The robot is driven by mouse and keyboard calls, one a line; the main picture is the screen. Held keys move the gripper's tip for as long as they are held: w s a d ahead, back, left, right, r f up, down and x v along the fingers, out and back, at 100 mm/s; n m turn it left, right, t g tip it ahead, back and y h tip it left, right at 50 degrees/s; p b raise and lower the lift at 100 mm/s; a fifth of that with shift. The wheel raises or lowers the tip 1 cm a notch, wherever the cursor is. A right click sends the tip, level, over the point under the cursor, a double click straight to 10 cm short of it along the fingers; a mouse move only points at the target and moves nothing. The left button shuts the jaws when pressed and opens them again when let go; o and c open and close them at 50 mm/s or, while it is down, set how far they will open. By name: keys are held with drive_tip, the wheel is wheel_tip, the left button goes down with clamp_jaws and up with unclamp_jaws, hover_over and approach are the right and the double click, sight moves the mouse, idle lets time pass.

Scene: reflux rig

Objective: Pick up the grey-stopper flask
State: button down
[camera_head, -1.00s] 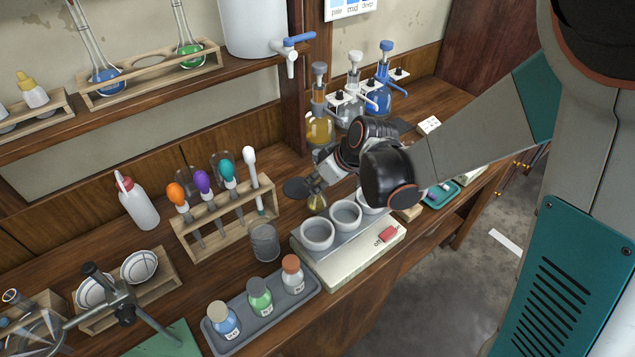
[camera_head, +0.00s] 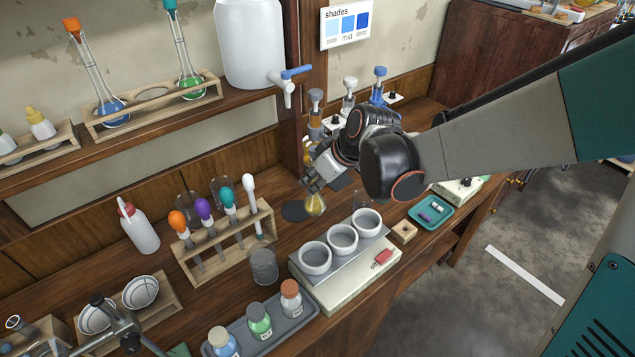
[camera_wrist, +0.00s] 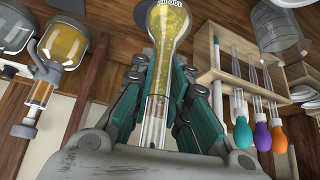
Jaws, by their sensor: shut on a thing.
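The held flask has a round bulb of yellow liquid (camera_head: 315,205) and a long clear neck. My gripper (camera_head: 316,180) is shut on its neck, and the bulb hangs below the fingers in the head view. In the wrist view the bulb and neck of the flask (camera_wrist: 166,30) run between my teal-padded fingers (camera_wrist: 157,115). The flask's stopper cannot be made out; my gripper covers that end. The bulb appears clear of the bench, next to a dark round pad (camera_head: 294,211).
A scale with three white bowls (camera_head: 342,239) stands front right of the flask. A rack of colored-bulb droppers (camera_head: 226,243) and a clear beaker (camera_head: 263,266) are left. Pump-topped bottles (camera_head: 349,95) stand behind. The shelf rack (camera_head: 152,104) has an empty middle place between two flasks.

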sight(311, 148)
drive_tip(key=shift+s+r+p, duration=0.15)
drive_tip(key=shift+r+p, duration=1.35)
drive_tip(key=shift+r, duration=3.75)
drive_tip(key=shift+r, duration=0.1)
